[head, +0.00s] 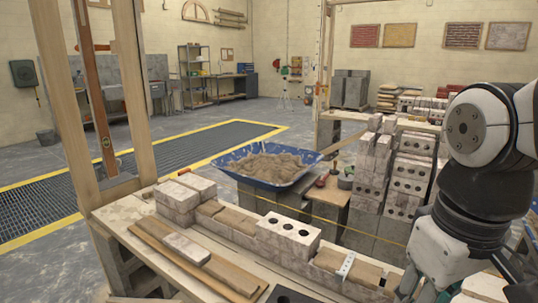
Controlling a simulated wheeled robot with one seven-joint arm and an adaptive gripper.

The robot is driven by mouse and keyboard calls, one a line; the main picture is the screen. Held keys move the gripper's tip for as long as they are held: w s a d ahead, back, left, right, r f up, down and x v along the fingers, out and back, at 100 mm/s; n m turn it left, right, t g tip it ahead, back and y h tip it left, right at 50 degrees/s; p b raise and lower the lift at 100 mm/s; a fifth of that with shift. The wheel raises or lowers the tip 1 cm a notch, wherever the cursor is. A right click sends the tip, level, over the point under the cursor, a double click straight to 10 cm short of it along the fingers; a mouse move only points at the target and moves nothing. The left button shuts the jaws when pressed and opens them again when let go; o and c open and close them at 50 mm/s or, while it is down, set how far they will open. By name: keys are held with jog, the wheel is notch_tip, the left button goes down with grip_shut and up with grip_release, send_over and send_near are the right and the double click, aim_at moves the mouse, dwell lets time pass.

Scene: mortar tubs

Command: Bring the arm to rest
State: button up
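My arm (465,215), white and dark grey, fills the right side of the head view and hangs down over the near right end of the wooden bench (135,235). Its lower part runs to the bottom right of the picture.
Stacked blocks (410,175) stand close behind my arm. A timber post (60,95) rises at left; the floor beyond is open.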

jog(key=s+f+m, duration=0.2)
jog(key=s+m, duration=0.1)
jog(key=s, duration=0.7)
notch_tip(320, 180, up, 18)
jog(key=t+p, duration=0.3)
jog(key=p, duration=1.3)
jog(key=shift+a, duration=0.15)
jog(key=shift+w+f, duration=0.1)
jog(key=shift+w, duration=0.05)
